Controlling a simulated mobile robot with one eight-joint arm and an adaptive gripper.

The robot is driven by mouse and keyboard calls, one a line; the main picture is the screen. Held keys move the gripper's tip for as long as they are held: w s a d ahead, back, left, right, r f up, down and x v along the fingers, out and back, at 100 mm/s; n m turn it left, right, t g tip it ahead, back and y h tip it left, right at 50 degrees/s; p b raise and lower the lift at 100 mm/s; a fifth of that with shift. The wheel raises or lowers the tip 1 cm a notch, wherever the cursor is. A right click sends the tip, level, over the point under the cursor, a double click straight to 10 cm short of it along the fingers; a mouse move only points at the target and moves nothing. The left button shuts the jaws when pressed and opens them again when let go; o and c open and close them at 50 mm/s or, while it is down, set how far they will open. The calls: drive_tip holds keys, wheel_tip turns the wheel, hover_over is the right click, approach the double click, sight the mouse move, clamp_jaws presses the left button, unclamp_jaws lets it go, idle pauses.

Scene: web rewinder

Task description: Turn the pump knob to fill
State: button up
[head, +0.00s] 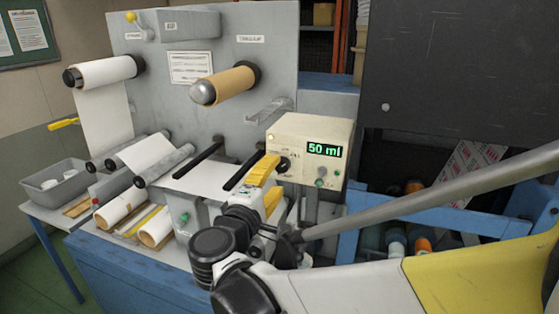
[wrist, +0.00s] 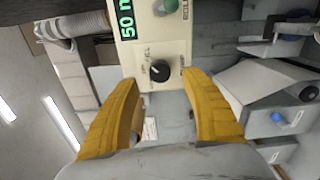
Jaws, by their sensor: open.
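The pump (head: 300,128) is a cream box with a green display (head: 324,150) reading 50 ml. Its black round knob (wrist: 160,70) shows in the wrist view, with a light pointer mark and small lettering too small to read surely. In the head view the knob (head: 284,163) is at the box's lower left, beside my yellow fingers. My gripper (head: 274,172) is open in front of the pump face. In the wrist view its two fingertips (wrist: 164,80) stand apart on either side just below the knob. I cannot tell whether either touches it.
A green button (head: 320,182) sits on the pump face right of the knob. A rewinder panel with a brown roll (head: 228,85) and white roll (head: 105,72) stands behind. Black bars (head: 198,161) lie left of my gripper. A dark cabinet (head: 450,75) stands right.

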drive_tip(key=v, duration=0.6)
drive_tip(key=shift+s, duration=0.4)
drive_tip(key=s+d+f+m+g+b, duration=0.2)
drive_tip(key=d+f+m+g+b, duration=0.15)
drive_tip(key=d+f, duration=0.45)
drive_tip(key=s+d+f+m+g+b, duration=0.2)
drive_tip(key=d+f+m+g+b, duration=0.15)
drive_tip(key=d+f, duration=0.55)
drive_tip(key=s+d+f+m+g+y+b, duration=0.2)
drive_tip(key=s+d+f+m+y+b, duration=0.3)
drive_tip(key=s+f+m, duration=0.3)
drive_tip(key=s+f+y, duration=0.1)
drive_tip(key=s, duration=0.2)
drive_tip(key=shift+s+g, duration=0.35)
drive_tip(key=shift+g, duration=0.05)
